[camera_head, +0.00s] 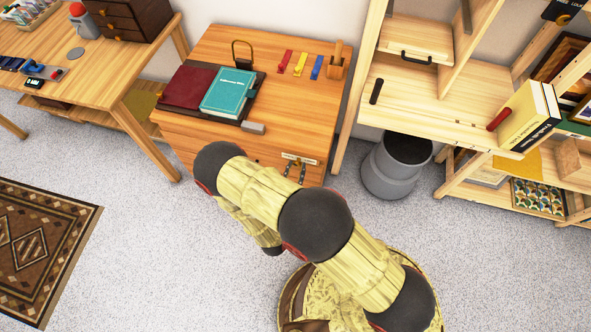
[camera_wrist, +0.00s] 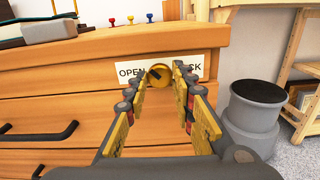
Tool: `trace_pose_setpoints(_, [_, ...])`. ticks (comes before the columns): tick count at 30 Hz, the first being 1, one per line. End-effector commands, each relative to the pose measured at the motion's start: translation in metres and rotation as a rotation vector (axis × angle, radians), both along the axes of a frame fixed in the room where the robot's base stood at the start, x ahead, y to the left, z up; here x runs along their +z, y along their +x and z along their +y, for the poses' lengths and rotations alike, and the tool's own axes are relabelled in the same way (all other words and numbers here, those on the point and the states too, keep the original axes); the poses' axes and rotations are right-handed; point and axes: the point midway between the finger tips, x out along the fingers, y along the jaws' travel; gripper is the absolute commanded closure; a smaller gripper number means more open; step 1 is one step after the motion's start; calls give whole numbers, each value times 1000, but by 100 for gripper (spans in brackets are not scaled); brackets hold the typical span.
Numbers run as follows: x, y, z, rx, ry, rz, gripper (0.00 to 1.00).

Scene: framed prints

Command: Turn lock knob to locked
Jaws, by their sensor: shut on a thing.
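The lock knob (camera_wrist: 161,75) is a round brass knob on the front of the wooden drawer cabinet (camera_wrist: 60,74). A white label (camera_wrist: 192,65) behind it reads "OPEN" at left, with "CK" of the right-hand word showing and the rest covered. A dark mark on the knob's face lies on its left side, toward "OPEN". My gripper (camera_wrist: 163,82) has its two fingers on either side of the knob and is shut on it. In the head view my gripper (camera_head: 294,169) is at the cabinet's top drawer, and the knob is too small to make out.
Dark drawer handles (camera_wrist: 38,134) stick out at lower left. A grey bin (camera_head: 396,168) stands right of the cabinet, beside a wooden shelf unit (camera_head: 410,85). Carpet (camera_head: 150,240) in front is clear.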

Motion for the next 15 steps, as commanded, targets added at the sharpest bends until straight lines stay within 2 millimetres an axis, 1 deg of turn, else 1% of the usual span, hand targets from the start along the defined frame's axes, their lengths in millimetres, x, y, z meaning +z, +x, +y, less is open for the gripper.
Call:
trace_pose_setpoints(5, [0,0,0,1,92,-34,100])
trace_pose_setpoints(15, [1,1,1,1,379,-139,100])
